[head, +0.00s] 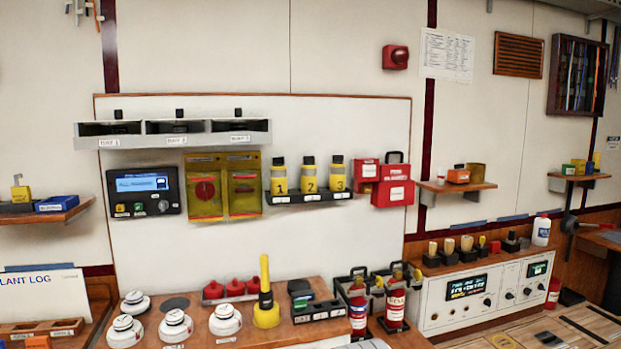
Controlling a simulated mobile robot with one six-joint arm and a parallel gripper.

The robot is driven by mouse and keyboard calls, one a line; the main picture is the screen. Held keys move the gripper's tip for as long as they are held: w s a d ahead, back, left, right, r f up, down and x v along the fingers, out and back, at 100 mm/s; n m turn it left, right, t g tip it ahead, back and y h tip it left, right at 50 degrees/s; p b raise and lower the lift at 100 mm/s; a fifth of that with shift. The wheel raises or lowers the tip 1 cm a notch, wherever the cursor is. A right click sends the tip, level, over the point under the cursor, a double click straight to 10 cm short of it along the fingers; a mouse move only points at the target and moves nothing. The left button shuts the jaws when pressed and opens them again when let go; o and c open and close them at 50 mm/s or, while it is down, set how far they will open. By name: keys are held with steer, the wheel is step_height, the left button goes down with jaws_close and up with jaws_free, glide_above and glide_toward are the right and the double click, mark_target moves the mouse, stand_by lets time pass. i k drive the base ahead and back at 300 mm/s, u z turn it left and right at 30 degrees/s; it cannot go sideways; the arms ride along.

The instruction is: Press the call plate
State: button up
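No label in the head view reads as a call plate, so I cannot tell for sure which thing it is. Two yellow see-through covers hang side by side on the white wall board. The left cover (204,188) has a round red part behind it. The right cover (244,187) has a red part behind it too. Both look closed, and their small labels are too small to read. A red wall box (395,57) with a dark round front is mounted higher, right of the board. My gripper is not in view.
A black panel with a blue screen (143,193) is left of the covers. A grey three-bay shelf (172,133) juts out above. Numbered yellow bottles (309,176) stand to the right. Below, a wooden counter (245,335) holds white detectors (225,320), a yellow cone-shaped tool (265,300) and extinguishers (395,303).

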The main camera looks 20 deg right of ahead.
mark_target(367, 171)
steer(key=z, duration=0.5)
steer(key=i, duration=0.85)
steer(key=z, duration=0.4)
steer(key=i, duration=0.9)
steer(key=u, duration=0.55)
